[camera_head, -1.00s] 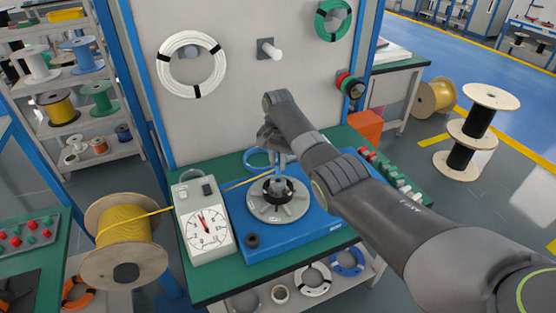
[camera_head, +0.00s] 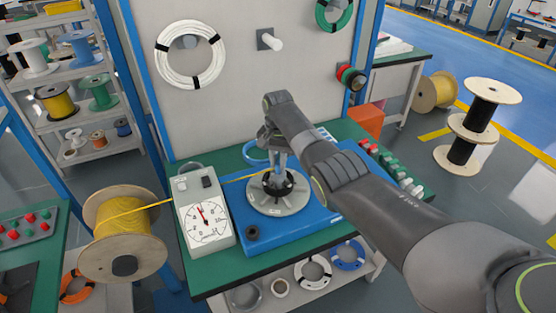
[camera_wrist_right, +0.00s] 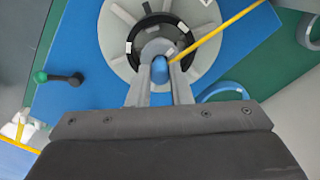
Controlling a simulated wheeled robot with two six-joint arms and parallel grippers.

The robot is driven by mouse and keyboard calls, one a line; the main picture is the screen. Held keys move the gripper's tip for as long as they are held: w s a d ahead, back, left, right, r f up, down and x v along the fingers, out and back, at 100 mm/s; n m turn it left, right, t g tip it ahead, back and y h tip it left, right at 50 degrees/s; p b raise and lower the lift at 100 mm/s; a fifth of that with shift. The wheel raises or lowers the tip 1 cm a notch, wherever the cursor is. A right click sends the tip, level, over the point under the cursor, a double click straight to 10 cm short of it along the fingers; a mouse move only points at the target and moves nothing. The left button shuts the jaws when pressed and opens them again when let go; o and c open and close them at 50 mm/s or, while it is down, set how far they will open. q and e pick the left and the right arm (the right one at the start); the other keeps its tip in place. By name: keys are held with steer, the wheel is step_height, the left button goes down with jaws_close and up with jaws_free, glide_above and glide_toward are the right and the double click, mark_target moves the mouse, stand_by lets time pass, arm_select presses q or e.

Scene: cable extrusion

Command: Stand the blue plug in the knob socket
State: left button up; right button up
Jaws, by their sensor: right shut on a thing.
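The blue plug (camera_wrist_right: 159,69) is between the fingers of my right gripper (camera_wrist_right: 160,82), which is shut on it. In the head view, my right gripper (camera_head: 276,176) points down over the middle of the round grey disc (camera_head: 262,206). In the wrist view, the plug overlaps the grey hub (camera_wrist_right: 156,48) inside a black ring (camera_wrist_right: 133,50) on the disc. I cannot tell whether the plug touches the hub. No opening marked as the knob socket shows clearly; the fingers hide part of the centre. My left gripper is not in view.
The disc sits on a blue base (camera_head: 300,222) on a green table. A dial gauge box (camera_head: 204,222) stands left. A yellow cable (camera_head: 235,180) runs from the spool (camera_head: 122,240) to the disc. The wrist view shows a green-ended black lever (camera_wrist_right: 58,77) on the base.

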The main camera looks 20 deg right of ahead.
steer(key=shift+f, duration=0.35)
stand_by(0.6)
steer(key=o, duration=0.8)
step_height(320, 180, up, 8)
steer(key=p, duration=0.8)
steer(key=shift+r+p, duration=0.1)
steer(key=shift+p, duration=0.2)
steer(key=shift+f, duration=0.2)
